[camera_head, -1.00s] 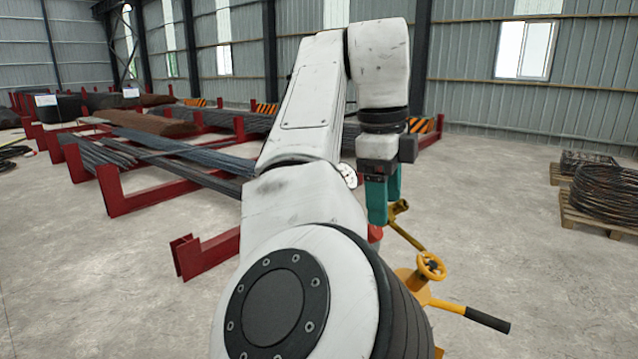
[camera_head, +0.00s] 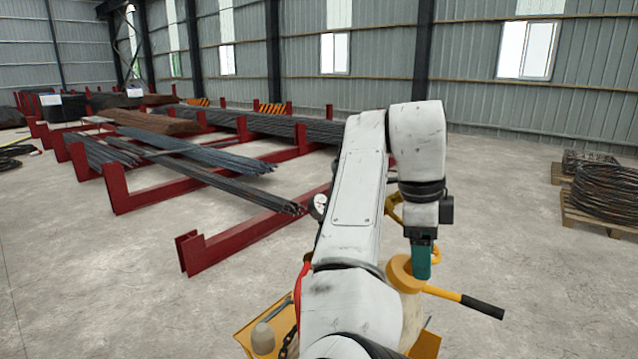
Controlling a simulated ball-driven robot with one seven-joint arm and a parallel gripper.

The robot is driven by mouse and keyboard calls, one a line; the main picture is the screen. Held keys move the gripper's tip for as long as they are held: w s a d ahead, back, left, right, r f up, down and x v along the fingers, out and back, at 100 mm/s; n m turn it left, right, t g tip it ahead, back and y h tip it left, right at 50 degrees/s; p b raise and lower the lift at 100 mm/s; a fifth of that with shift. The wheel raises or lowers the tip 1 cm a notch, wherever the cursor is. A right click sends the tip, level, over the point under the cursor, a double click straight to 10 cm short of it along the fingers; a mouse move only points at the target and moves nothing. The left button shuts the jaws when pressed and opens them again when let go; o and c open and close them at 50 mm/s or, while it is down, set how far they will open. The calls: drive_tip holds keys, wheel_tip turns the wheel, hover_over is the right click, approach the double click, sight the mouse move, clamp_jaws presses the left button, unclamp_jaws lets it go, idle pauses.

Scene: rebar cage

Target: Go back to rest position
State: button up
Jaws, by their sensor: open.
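My gripper (camera_head: 421,262) shows at the end of my white arm, right of the picture's middle, with its teal fingers pointing down. The jaws are open, though from this angle the fingers overlap and the gap between them is hard to see. No object shows in them. The fingers are in front of or close to a yellow-orange part with a black-gripped handle (camera_head: 470,300); I cannot tell whether they touch.
Red steel racks (camera_head: 215,252) with long dark rebar bundles (camera_head: 225,160) stand at the left and back. Coiled wire (camera_head: 607,190) lies on a wooden pallet (camera_head: 590,219) at the right. The concrete floor (camera_head: 520,200) between them is clear.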

drive_tip(key=s+d+f+n+h+b, duration=0.1)
drive_tip(key=s+d+f+n, duration=0.35)
drive_tip(key=d+f, duration=0.55)
drive_tip(key=s+d+f+n+h+b, duration=0.1)
drive_tip(key=s+d+f+n, duration=0.35)
drive_tip(key=f, duration=0.95)
drive_tip(key=s+d+f+n+y+b, duration=0.1)
drive_tip(key=s+f+n, duration=0.3)
drive_tip(key=s+f, duration=0.5)
drive_tip(key=s+d+f+n+b, duration=0.1)
drive_tip(key=s+f+n, duration=0.4)
drive_tip(key=s, duration=0.7)
drive_tip(key=s+a+f+n+y, duration=0.3)
drive_tip(key=s+a, duration=0.3)
drive_tip(key=s, duration=0.5)
drive_tip(key=shift+s+a+f+n+b, duration=0.3)
drive_tip(key=shift+f+n, duration=0.1)
drive_tip(key=shift+f, duration=0.4)
